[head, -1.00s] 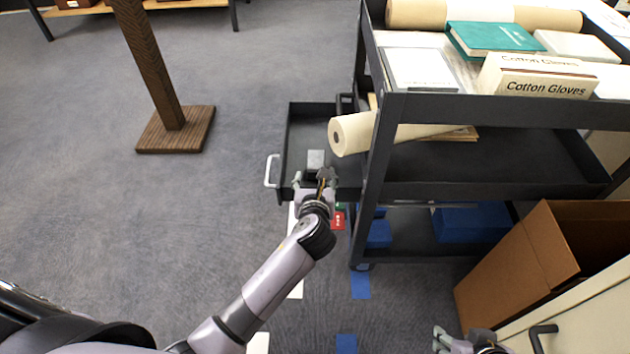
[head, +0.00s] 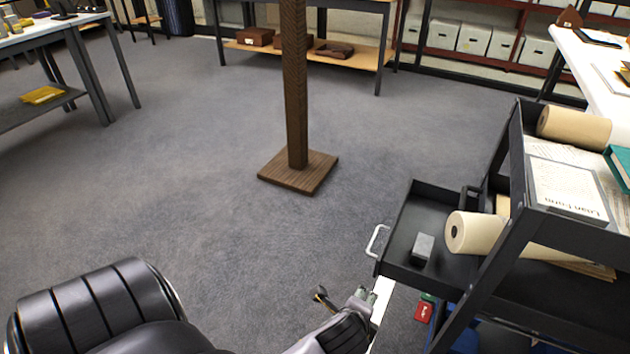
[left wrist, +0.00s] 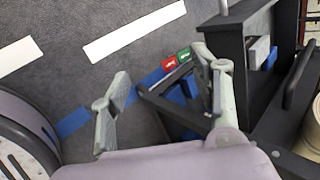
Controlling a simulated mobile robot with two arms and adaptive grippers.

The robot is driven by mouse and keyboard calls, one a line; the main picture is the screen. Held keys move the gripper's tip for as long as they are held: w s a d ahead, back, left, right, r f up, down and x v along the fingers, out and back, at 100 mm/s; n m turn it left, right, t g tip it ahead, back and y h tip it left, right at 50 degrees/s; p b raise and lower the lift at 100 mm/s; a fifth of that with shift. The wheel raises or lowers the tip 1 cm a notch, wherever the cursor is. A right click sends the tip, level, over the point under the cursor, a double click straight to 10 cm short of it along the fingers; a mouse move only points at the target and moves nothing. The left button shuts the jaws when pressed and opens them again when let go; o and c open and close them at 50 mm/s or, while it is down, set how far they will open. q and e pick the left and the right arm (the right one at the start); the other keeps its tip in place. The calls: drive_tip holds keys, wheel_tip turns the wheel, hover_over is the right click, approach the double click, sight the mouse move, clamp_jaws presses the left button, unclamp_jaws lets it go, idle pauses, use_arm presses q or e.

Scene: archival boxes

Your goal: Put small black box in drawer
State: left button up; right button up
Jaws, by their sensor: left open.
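A small box (head: 423,248), dark-sided with a grey top, lies inside the open black drawer (head: 400,240), near its front right. The drawer sticks out from the cart's left side, with a white handle (head: 377,241) on its outer end. My left gripper (head: 343,296) is open and empty, outside the drawer and apart from the box, at the lower middle of the head view. Its two spread fingers also show in the left wrist view (left wrist: 160,62), where the box (left wrist: 259,50) appears at upper right. My right gripper is out of view.
The black cart (head: 505,240) stands at right, with a paper roll (head: 470,232) jutting over the drawer. A wooden post on a square base (head: 298,172) stands on the carpet ahead. Red and green small boxes (head: 424,311) sit low beside the cart.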

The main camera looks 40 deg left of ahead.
use_arm(q)
drive_tip(key=s+r+n+g+h, duration=0.1)
drive_tip(key=s+n+g+h, duration=0.2)
drive_tip(key=s+n, duration=1.1)
drive_tip(key=shift+s+r+g, duration=0.2)
drive_tip(key=shift+s+g, duration=0.2)
drive_tip(key=shift+g, duration=0.2)
drive_tip(key=shift+d, duration=0.1)
